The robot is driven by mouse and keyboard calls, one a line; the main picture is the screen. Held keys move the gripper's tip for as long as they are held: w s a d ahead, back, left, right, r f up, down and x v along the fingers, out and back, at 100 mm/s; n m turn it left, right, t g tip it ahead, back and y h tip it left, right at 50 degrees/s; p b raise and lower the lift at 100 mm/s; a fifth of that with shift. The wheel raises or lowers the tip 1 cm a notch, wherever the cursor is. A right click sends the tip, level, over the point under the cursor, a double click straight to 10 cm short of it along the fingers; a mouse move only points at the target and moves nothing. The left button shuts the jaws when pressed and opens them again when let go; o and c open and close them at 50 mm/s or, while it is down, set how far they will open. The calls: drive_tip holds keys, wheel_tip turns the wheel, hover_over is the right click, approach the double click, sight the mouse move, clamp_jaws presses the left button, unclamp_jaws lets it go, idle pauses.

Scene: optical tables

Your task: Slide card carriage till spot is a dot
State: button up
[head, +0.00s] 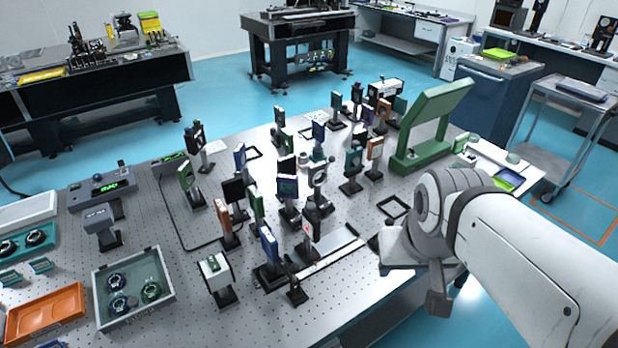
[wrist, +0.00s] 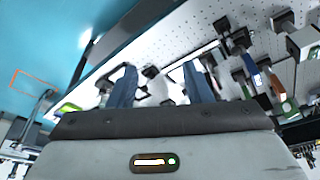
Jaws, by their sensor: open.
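A card on a carriage, apparently the white upright plate with a small red mark (head: 309,231), stands by a long low rail (head: 328,260) near the front of the optical table. The exact shape of its spot is too small to tell. My gripper shows in the wrist view (wrist: 160,84) with its two blue fingers apart and nothing between them. In the head view my arm reaches in from the right, and its end is over the table's right front edge, right of the rail and apart from the card. My fingertips are hard to make out there.
Several upright optic mounts (head: 287,186) crowd the table's middle behind the rail. A large green angled frame (head: 432,125) stands at the back right. A black square frame (head: 393,207) lies near my arm. A grey tray (head: 134,288) of round parts sits at front left.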

drive_tip(key=w+a+r, duration=0.2)
drive_tip(key=w, duration=0.4)
drive_tip(key=m+g+p, duration=0.1)
drive_tip(key=m+g, duration=0.1)
drive_tip(key=g, duration=0.1)
hover_over(311, 205)
wheel_tip(311, 205, down, 4)
drive_tip(key=shift+s+d+r, duration=0.1)
drive_tip(key=shift+s+d, duration=0.05)
drive_tip(key=shift+w+a+f, duration=0.2)
drive_tip(key=shift+f, duration=0.35)
wheel_tip(311, 205, down, 7)
drive_tip(key=shift+p, duration=0.9)
clamp_jaws()
